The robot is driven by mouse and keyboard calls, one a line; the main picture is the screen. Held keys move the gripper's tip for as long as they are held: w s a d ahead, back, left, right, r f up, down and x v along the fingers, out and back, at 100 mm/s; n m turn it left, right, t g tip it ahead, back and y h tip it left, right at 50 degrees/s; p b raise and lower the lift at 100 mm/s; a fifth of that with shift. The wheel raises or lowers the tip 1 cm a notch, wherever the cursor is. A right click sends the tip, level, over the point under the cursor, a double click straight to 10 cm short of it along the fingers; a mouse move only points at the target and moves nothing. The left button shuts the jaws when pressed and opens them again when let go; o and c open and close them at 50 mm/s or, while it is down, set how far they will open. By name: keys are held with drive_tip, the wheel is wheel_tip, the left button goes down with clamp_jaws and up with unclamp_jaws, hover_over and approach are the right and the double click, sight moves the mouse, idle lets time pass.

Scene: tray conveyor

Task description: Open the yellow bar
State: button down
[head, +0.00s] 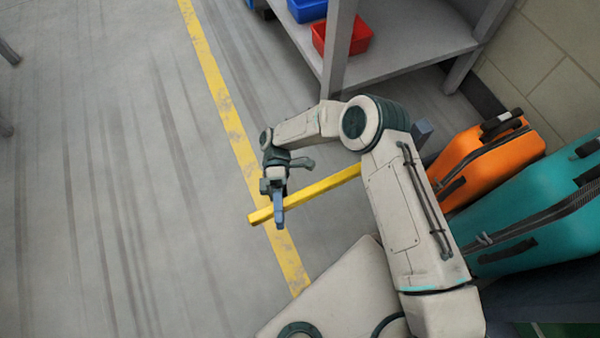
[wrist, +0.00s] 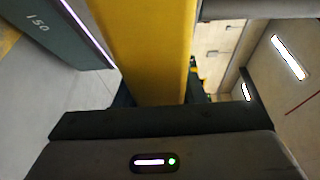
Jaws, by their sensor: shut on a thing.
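The yellow bar (head: 325,186) runs out level over the floor from behind my arm, in the middle of the head view. Its free end points left, above the floor line. My gripper (head: 279,212) is at the bar near that free end, shut on it. In the wrist view the yellow bar (wrist: 146,45) fills the upper middle and runs down between the dark jaws (wrist: 150,115). The far end of the bar and its mount are mostly hidden behind my arm in the head view.
An orange suitcase (head: 488,160) and a teal suitcase (head: 530,215) stand at the right. A grey shelf (head: 415,50) with a red bin (head: 342,38) and a blue bin (head: 307,9) is at the back.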

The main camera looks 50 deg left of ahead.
drive_tip(key=shift+w+a, duration=0.15)
drive_tip(key=c, duration=0.9)
unclamp_jaws()
